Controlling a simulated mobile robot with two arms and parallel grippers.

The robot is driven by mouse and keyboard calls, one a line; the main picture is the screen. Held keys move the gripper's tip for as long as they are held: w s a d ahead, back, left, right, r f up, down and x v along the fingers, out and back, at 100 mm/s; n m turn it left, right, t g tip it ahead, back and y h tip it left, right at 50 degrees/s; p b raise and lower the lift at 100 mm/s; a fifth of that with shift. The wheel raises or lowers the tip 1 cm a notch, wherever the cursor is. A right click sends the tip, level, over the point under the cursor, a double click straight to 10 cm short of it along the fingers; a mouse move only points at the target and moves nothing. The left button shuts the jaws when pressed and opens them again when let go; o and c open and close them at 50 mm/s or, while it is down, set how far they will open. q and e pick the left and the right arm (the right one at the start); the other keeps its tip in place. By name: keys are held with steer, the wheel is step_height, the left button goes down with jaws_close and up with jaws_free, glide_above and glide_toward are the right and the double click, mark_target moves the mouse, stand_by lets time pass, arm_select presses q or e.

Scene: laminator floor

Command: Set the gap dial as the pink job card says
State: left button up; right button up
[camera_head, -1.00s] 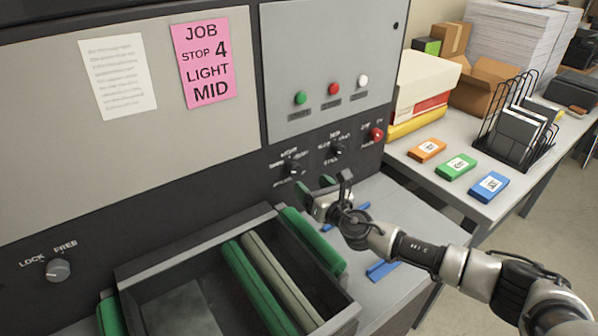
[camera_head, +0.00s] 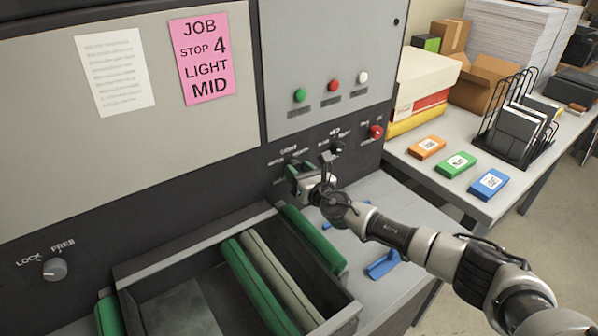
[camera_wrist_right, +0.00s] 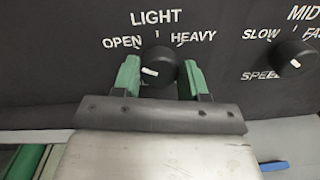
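The pink job card (camera_head: 203,58) on the machine front reads JOB, STOP 4, LIGHT, MID. The gap dial (camera_wrist_right: 159,64) is a black knob marked OPEN, LIGHT and HEAVY in the right wrist view. Its white mark sits at the knob's left, toward the OPEN side and away from LIGHT at the top. My right gripper (camera_wrist_right: 159,77) has its green fingers open on either side of this knob; whether they touch it I cannot tell. In the head view my right gripper (camera_head: 300,171) is at the panel and largely hides the dial. My left gripper is not in view.
The speed dial (camera_wrist_right: 291,55), marked SLOW, MID and FAST, is close to the right. Green, red and white buttons sit above. An open tray with rollers (camera_head: 250,279) lies below left. A LOCK/FREE knob (camera_head: 55,268) is far left. A side table (camera_head: 413,169) holds coloured boxes.

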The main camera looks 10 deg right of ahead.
steer(key=shift+c, duration=0.9)
steer(key=shift+m, duration=0.3)
steer(key=m, duration=0.7)
steer(key=shift+d+f+m+g, duration=0.1)
steer(key=shift+m+g, duration=0.2)
steer(key=shift+m, duration=1.6)
